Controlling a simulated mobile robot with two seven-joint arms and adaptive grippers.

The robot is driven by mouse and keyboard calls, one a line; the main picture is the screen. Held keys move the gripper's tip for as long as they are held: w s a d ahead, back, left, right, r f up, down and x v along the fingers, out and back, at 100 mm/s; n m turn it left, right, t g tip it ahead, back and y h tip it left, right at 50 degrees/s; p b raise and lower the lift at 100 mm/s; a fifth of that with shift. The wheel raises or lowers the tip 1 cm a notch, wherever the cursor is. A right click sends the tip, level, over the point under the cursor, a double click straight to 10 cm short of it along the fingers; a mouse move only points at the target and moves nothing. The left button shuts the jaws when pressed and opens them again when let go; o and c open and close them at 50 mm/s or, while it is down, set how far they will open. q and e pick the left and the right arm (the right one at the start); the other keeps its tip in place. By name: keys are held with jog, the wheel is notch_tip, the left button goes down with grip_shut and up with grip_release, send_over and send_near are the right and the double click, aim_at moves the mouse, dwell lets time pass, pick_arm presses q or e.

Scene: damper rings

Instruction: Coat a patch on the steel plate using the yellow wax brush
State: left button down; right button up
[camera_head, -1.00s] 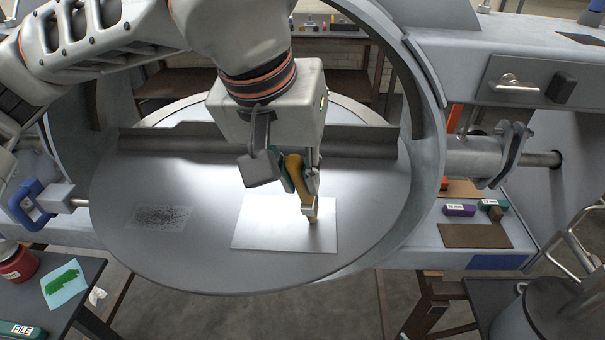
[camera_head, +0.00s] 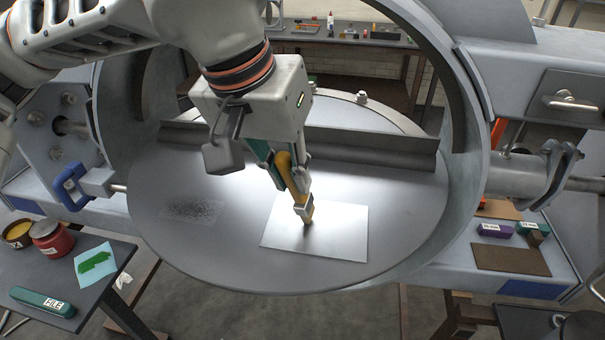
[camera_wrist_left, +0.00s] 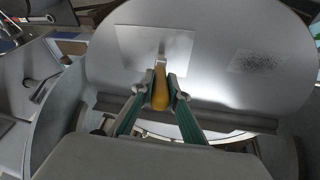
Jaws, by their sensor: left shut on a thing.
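My left gripper (camera_head: 291,180) is shut on the yellow wax brush (camera_head: 284,164), which points down and is slightly tilted. The brush tip is at the left-middle part of the bright steel plate (camera_head: 345,235); I cannot tell for sure whether it touches. The plate lies flat on a round grey disc. In the left wrist view, the brush (camera_wrist_left: 160,88) sits between the two fingers, with its tip over the plate (camera_wrist_left: 135,42). No coating is clearly visible on the plate. My right gripper is not in view.
A speckled rough patch (camera_head: 192,209) lies on the disc (camera_head: 230,265) to the left. A grey ring frame (camera_head: 468,150) surrounds the disc. A side table at left holds a red jar (camera_head: 52,241), a yellow-topped can (camera_head: 18,234), a green-smeared sheet (camera_head: 96,263) and a green file box (camera_head: 42,302).

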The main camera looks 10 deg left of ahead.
pick_arm(q)
jog(key=shift+s+d, duration=0.5)
jog(key=shift+d, duration=2.85)
jog(key=s+a, duration=0.1)
jog(key=a, duration=0.9)
jog(key=shift+b, duration=0.35)
notch_tip(320, 180, up, 6)
jog(key=p, duration=0.4)
dwell(0.5)
